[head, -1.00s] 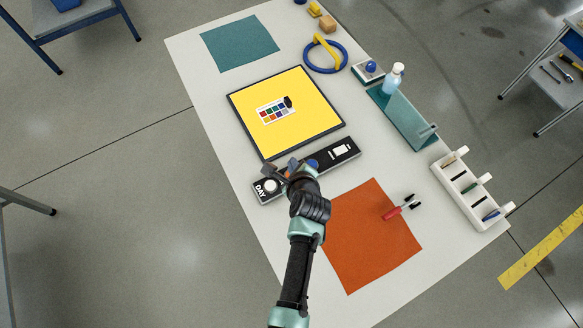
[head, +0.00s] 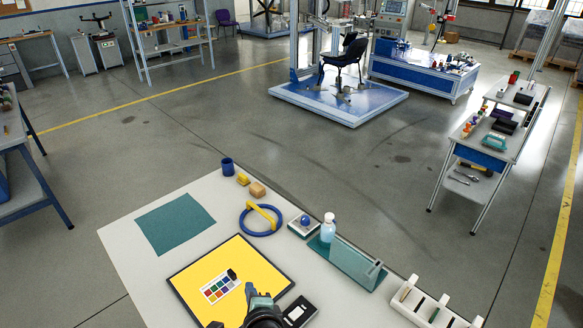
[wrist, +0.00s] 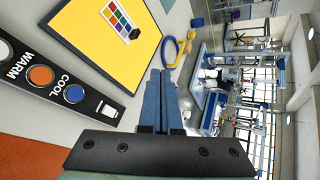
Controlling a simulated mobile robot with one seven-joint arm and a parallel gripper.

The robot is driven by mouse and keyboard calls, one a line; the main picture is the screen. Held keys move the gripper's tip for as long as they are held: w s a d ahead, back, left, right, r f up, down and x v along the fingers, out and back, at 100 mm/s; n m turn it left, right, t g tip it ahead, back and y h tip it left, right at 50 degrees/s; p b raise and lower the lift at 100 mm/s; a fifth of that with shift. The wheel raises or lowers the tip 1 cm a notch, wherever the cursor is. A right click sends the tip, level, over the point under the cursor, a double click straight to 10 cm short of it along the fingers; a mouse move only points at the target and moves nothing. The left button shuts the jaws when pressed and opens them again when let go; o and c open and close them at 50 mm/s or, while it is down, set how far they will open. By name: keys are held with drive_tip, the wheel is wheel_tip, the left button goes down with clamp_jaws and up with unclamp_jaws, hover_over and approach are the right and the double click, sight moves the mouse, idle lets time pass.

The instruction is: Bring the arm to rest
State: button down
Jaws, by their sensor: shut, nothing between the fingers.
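My gripper (head: 250,288) is at the bottom of the head view, over the near edge of the yellow board (head: 222,268). Its two blue fingers (wrist: 161,75) are together and empty in the wrist view. The dark button panel (wrist: 65,83) lies to the left of the fingers in the wrist view, with an orange and a blue button and the words WARM and COOL. In the head view only one end of the panel (head: 300,310) shows; my arm and the frame edge hide the rest.
On the white table (head: 130,250) are a teal mat (head: 175,222), a blue ring (head: 247,230) with a yellow handle, a bottle (head: 328,229), a teal stand (head: 346,265) and a white rack (head: 428,308). A test chair (head: 343,62) stands beyond open floor.

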drive_tip(key=w+d+r+n+t+b, duration=0.1)
drive_tip(key=d+r+n+t, duration=0.15)
drive_tip(key=r, duration=0.85)
drive_tip(key=w+d+r+n+t+h+b, duration=0.1)
drive_tip(key=r+n+t, duration=0.25)
drive_tip(key=r, duration=0.65)
drive_tip(key=w+d+r+n+t+b, duration=0.1)
drive_tip(key=w+r+n+t, duration=0.15)
drive_tip(key=r, duration=0.85)
drive_tip(key=s+d+r+n+t+h+b, duration=0.1)
drive_tip(key=s+r+n+t, duration=0.3)
drive_tip(key=s+r, duration=0.5)
drive_tip(key=s+d+r+n+t+h+b, duration=0.1)
drive_tip(key=s+d+r+n+t, duration=0.3)
drive_tip(key=s+r, duration=0.6)
wheel_tip(320, 180, up, 6)
drive_tip(key=shift+s+f+n+h+b, duration=0.1)
drive_tip(key=shift+s+n+h+b, duration=0.35)
drive_tip(key=shift+n, duration=0.3)
drive_tip(key=shift+w, duration=0.15)
